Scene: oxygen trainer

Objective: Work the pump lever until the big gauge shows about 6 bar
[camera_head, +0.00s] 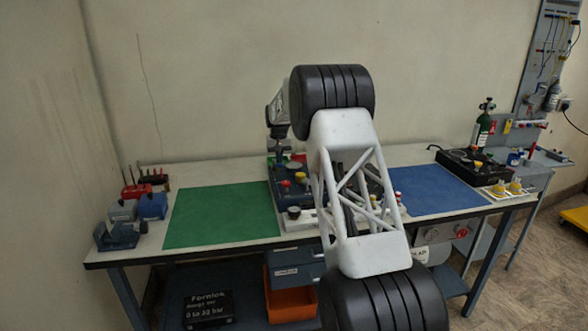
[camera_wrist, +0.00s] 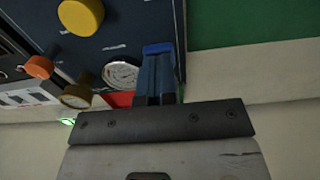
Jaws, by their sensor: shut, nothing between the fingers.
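My gripper (camera_wrist: 158,52) shows in the wrist view with its blue-grey fingers together and nothing visible between them. It is over or beside a dark blue panel (camera_wrist: 112,32); I cannot tell whether it touches it. A small round white-faced gauge (camera_wrist: 122,74) lies just left of the fingers, its reading too small to make out. In the head view a large gauge-like head (camera_head: 277,108) stands on a post behind my arm, its dial turned edge-on and unreadable. I cannot pick out the pump lever; my arm covers much of the panel and the gripper there.

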